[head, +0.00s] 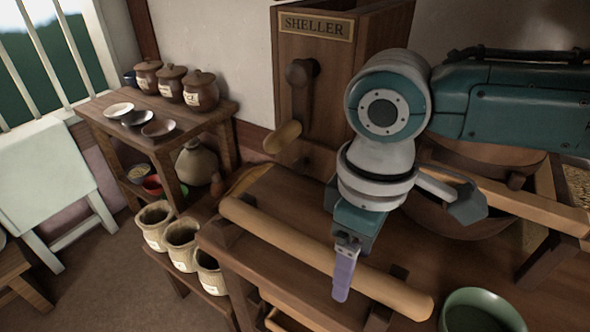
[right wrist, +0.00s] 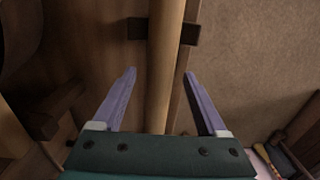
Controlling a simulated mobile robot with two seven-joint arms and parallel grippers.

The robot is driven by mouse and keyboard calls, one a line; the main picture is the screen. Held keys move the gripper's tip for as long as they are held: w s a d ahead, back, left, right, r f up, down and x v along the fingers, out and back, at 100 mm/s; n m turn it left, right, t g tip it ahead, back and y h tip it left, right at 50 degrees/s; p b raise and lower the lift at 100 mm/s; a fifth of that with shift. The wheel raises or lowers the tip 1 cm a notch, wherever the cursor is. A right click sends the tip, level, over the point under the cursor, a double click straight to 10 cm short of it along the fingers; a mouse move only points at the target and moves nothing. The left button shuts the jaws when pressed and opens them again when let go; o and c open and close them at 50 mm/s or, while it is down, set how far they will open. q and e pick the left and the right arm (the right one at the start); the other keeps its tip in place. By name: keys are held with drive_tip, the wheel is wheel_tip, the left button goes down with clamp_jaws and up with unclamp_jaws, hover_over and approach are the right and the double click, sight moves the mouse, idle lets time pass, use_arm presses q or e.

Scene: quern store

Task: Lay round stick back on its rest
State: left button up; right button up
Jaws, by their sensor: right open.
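The round stick (head: 300,240) is a long pale wooden rod lying along the front edge of the dark wooden bench. It passes over dark wooden rest pieces, one near its right end (head: 398,273), and appears to lie on them. In the right wrist view the stick (right wrist: 164,75) runs across a dark rest piece (right wrist: 190,33). My right gripper (head: 344,285) points down at the stick; its open purple fingers (right wrist: 160,72) are on either side of the stick, apart from it. My left gripper is not in view.
A wooden sheller (head: 330,100) with a crank stands behind the bench. A green bowl (head: 480,312) sits near the stick's right end. Several labelled pots (head: 182,245) stand at the bench's left. A shelf (head: 160,112) with jars and dishes is farther back.

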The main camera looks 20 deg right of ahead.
wheel_tip(320, 180, up, 10)
drive_tip(key=p, duration=0.3)
drive_tip(key=s+a+r+t+y+p, duration=0.2)
drive_tip(key=s+a+r+y+p, duration=0.1)
drive_tip(key=s+a+r+p, duration=0.6)
drive_tip(key=s+d+r+m+t+h+p, duration=0.1)
drive_tip(key=s+d+r+m+p, duration=0.25)
drive_tip(key=d+p, duration=0.2)
drive_tip(key=s+d+r+m+t+h+p, duration=0.1)
drive_tip(key=s+d+r+m+h+p, duration=0.1)
drive_tip(key=d+r+p, duration=0.35)
wheel_tip(320, 180, up, 35)
drive_tip(key=p, duration=3.4)
drive_tip(key=shift+d+f+p, duration=0.15)
drive_tip(key=shift+d+p, duration=0.05)
drive_tip(key=shift+p, duration=0.2)
drive_tip(key=shift+s, duration=0.1)
